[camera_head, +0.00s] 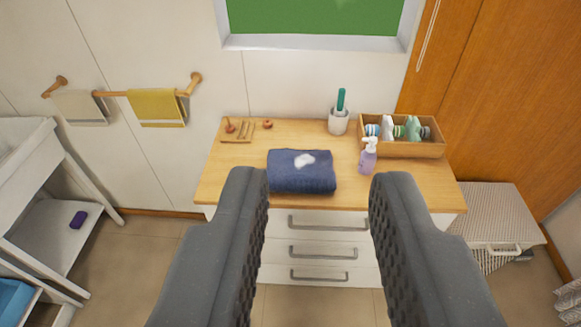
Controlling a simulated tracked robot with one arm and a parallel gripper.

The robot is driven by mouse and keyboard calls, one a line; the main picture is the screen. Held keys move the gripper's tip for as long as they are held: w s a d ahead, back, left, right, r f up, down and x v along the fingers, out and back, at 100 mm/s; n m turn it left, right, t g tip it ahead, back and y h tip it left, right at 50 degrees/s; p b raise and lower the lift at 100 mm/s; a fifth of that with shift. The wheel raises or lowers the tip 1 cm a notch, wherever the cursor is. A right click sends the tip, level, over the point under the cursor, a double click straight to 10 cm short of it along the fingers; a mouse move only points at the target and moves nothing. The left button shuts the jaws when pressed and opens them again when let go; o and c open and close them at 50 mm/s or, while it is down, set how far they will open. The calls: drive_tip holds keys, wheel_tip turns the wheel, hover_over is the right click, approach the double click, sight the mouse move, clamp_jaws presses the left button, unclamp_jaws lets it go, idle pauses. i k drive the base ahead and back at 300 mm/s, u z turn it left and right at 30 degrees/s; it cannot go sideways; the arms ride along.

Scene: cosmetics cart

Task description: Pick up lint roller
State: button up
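I cannot pick out the lint roller with certainty. A teal stick or handle (341,99) stands upright in a pale cup-like holder (338,122) at the back of the wooden dresser top (225,186); it may be the lint roller, but it is too small to tell. My gripper (318,190) is open, with its two dark ridged fingers wide apart in the foreground. Nothing is between the fingers. They appear in front of the dresser, apart from everything on it.
A folded blue towel (301,182) with a small white item, a lilac pump bottle (367,160) and a wooden box (437,150) of bottles are on the dresser. Small wooden items (238,132) lie at back left. A white shelf unit stands left, a striped hamper (480,205) right.

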sight(339, 111)
drive_tip(key=u, duration=0.05)
drive_tip(key=i, duration=1)
drive_tip(key=z, duration=0.05)
